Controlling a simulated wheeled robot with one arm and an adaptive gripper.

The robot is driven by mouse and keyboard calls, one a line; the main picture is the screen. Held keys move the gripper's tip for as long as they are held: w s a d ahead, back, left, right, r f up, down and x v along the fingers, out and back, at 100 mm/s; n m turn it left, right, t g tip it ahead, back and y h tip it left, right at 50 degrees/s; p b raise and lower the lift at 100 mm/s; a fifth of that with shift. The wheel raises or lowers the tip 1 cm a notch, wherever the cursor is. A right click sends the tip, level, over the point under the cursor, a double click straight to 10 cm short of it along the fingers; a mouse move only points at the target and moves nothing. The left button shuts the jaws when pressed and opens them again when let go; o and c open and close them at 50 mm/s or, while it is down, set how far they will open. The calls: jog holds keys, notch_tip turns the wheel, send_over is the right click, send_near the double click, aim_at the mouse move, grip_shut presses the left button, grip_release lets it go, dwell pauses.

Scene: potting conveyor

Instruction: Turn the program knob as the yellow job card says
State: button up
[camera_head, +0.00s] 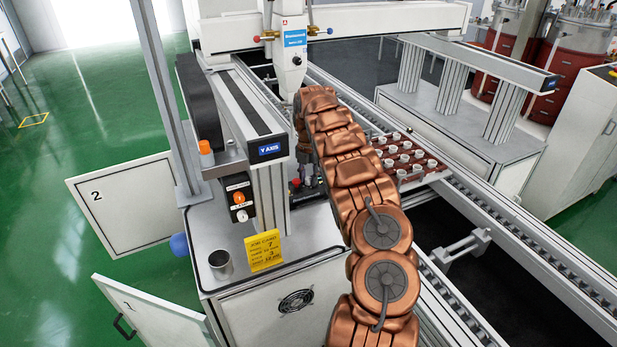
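The yellow job card (264,250) stands on the grey cabinet top at its front. Its heading reads JOB CARD, with a 7 and a 3 legible below; the smaller lines are too small to read surely. A small dark control box (240,197) on the gantry post carries an orange round control and a white one. I cannot tell whether either is the program knob. No clearly marked knob or dial shows. My copper-coloured arm reaches over the cabinet toward the gantry. My gripper (307,178) is a dark shape beside the Y AXIS beam, mostly hidden behind my arm; its fingers cannot be made out.
A metal cup (220,264) stands left of the card. Open cabinet doors (120,205) jut out at the left. A white dispensing head (289,62) hangs above my arm. A reddish tray (405,158) of small round parts sits on the conveyor (500,232) at right.

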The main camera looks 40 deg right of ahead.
grip_shut()
jog(key=shift+f+b, duration=0.15)
jog(key=shift+b, duration=0.25)
jog(key=shift+a+f+m+b, duration=0.1)
jog(key=shift+f+m+b, duration=0.1)
jog(key=shift+m+b, duration=0.95)
jog(key=m+b, duration=0.3)
jog(key=shift+w+r+b, duration=0.1)
jog(key=shift+b, duration=0.3)
jog(key=m+b, duration=0.2)
jog(key=m, duration=0.3)
jog(key=shift+r+m+b, duration=0.15)
jog(key=shift+m+b, duration=0.15)
jog(key=shift+m, duration=0.05)
jog(key=m+b, duration=0.1)
jog(key=m, duration=0.4)
